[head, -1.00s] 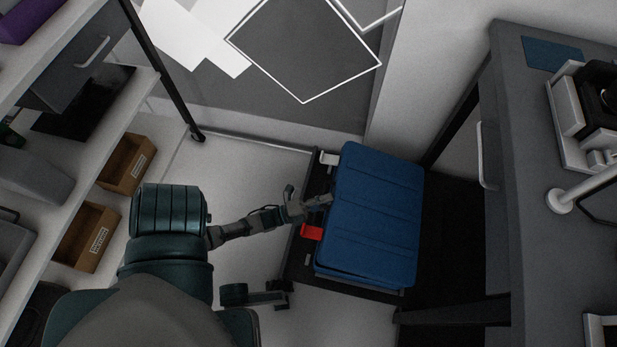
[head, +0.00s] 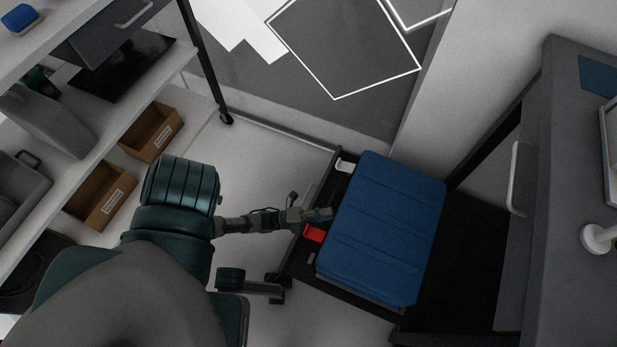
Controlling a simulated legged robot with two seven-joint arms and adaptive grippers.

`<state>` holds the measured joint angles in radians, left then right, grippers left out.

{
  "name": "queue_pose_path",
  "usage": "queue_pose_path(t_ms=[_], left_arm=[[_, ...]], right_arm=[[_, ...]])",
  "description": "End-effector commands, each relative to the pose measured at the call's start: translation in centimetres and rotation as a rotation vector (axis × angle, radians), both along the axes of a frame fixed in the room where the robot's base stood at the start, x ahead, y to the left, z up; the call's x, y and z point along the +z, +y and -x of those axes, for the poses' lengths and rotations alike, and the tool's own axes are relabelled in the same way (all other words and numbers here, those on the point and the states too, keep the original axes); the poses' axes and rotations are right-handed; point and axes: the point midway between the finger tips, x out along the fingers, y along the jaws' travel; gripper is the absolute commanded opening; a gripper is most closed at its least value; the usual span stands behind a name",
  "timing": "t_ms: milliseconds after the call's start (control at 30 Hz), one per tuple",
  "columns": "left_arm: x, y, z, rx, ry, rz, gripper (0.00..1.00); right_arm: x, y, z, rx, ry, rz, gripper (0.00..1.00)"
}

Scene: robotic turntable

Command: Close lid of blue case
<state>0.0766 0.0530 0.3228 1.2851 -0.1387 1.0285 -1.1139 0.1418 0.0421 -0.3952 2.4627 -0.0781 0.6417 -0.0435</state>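The blue case (head: 388,228) lies on a low dark platform (head: 345,302) in the middle right of the head view. Its ribbed blue lid is down over the body and looks shut; whether it is fully seated I cannot tell. A red part (head: 314,233) and a white part (head: 345,165) show on the platform along the case's left side. My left gripper (head: 318,214) is at the left edge of the lid, near or touching it. Its fingers are small and partly against the case, so their opening is unclear. My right gripper is not in view.
Shelves with brown boxes (head: 152,132) stand at the left. A grey cabinet (head: 565,200) with a white handle stands at the right. A dark post (head: 205,65) stands behind my arm. Light floor is free between the shelves and the platform.

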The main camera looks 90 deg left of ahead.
Motion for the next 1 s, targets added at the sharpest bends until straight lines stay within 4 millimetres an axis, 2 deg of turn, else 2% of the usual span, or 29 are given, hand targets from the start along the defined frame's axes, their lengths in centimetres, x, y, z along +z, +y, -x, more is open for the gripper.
queue_pose_path(t_ms=[1000], left_arm=[[-6.3,-1.1,4.3,0.005,0.002,-0.002,0.23]], right_arm=[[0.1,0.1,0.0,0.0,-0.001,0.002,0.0]])
